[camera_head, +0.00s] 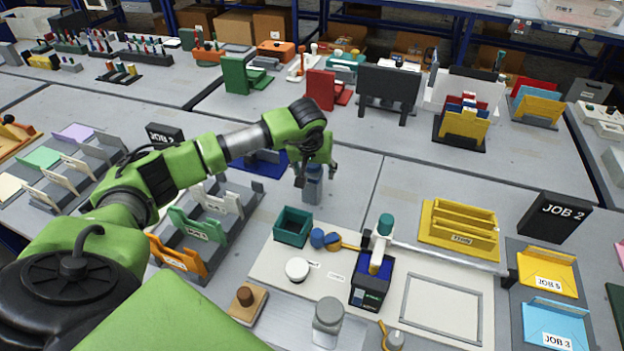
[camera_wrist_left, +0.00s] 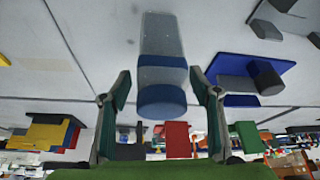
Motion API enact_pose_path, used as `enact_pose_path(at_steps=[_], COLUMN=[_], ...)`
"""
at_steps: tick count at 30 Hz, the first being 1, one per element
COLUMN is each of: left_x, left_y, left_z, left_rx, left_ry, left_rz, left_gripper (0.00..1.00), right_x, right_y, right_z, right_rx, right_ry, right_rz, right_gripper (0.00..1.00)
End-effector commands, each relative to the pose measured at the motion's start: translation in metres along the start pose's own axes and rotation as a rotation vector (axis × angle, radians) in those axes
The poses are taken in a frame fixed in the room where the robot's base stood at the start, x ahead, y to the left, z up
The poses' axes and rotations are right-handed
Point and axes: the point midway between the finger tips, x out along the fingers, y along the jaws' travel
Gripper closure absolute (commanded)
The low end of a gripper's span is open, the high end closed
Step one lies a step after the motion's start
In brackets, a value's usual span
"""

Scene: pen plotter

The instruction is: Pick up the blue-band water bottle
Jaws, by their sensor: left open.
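The blue-band water bottle (camera_head: 312,190) stands upright on the grey table near the middle of the head view, with its upper part hidden by my gripper. In the left wrist view, which is upside down, the bottle (camera_wrist_left: 162,50) has a translucent grey body and blue at its upper end. My left gripper (camera_head: 314,172) is open at the bottle's upper part. In the wrist view its fingers (camera_wrist_left: 160,98) stand on either side of the blue end, with visible gaps. My right gripper is not in view.
A teal bin (camera_head: 292,228) and the white plotter board (camera_head: 440,268) lie just in front of the bottle. A file rack (camera_head: 200,228) with green and orange dividers is to its left. A grey-topped clear jar (camera_head: 327,322) stands nearer. Table right of the bottle is clear.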

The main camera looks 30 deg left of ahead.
Motion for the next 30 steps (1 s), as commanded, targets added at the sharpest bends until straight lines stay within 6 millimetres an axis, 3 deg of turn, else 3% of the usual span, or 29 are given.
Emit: enact_pose_path(at_steps=[9, 15, 30], left_x=[0.008, 0.0078, -0.0018], left_y=[0.0, -0.0001, 0.0], left_z=[0.0004, 0.0004, -0.0059], left_rx=[0.001, 0.001, -0.001], left_ry=[0.001, 0.0, 0.006], left_rz=[0.0, 0.0, 0.001], left_gripper=[0.43, 0.95, 0.97], right_x=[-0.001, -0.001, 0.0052], right_y=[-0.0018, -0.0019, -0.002], right_z=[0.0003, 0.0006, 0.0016], right_rx=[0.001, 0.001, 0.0], right_ry=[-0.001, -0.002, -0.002], right_rz=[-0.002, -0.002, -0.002], right_gripper=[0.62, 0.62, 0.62])
